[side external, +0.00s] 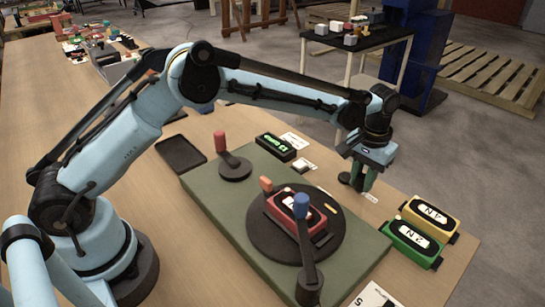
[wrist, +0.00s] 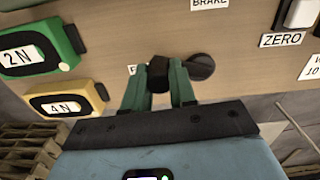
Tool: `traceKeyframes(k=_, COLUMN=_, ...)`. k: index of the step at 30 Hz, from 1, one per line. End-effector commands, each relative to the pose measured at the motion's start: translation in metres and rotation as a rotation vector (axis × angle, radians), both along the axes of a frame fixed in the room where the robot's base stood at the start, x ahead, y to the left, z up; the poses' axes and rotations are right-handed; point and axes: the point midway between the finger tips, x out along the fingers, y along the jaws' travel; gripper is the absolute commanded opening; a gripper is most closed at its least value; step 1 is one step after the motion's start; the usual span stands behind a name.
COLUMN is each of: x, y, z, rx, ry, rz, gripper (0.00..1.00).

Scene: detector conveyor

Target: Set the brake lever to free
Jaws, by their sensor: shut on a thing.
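The brake lever is a small black lever on a dark round pivot (wrist: 201,67), beside my fingers in the wrist view. Its black handle end (wrist: 157,72) is between my green fingers. My gripper (wrist: 160,80) is shut on this end; in the side view my gripper (side external: 362,181) is low over the table, right of the green base. A label starting with "F" (wrist: 133,70) lies by the handle end, mostly hidden by a finger. The BRAKE label (wrist: 210,3) is cut by the top edge. The lever is mostly hidden in the side view.
The green 2 N block (side external: 411,243) and yellow 4 N block (side external: 431,217) stand near my gripper. The green base (side external: 225,205) carries a dark turntable with a red block and a blue-tipped lever (side external: 304,240). A ZERO label (wrist: 283,39) is close to the pivot.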

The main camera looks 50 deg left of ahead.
Motion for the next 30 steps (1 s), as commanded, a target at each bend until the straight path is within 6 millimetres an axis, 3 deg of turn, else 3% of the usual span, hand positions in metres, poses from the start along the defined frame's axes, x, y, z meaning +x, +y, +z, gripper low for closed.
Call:
traceKeyframes(k=9, x=0.002, y=0.0, z=0.0, rx=-0.003, ry=-0.006, rz=0.003, gripper=0.0)
traceKeyframes(k=10, x=0.002, y=0.0, z=0.0, rx=-0.003, ry=-0.006, rz=0.003, gripper=0.27)
traceKeyframes(k=15, x=0.001, y=0.0, z=0.0, rx=-0.002, ry=-0.005, rz=0.002, gripper=0.51)
traceKeyframes(k=25, x=0.001, y=0.0, z=0.003, rx=-0.001, ry=-0.003, rz=0.002, gripper=0.51)
traceKeyframes(k=30, x=0.001, y=0.0, z=0.024, rx=-0.001, ry=-0.003, rz=0.002, gripper=0.51)
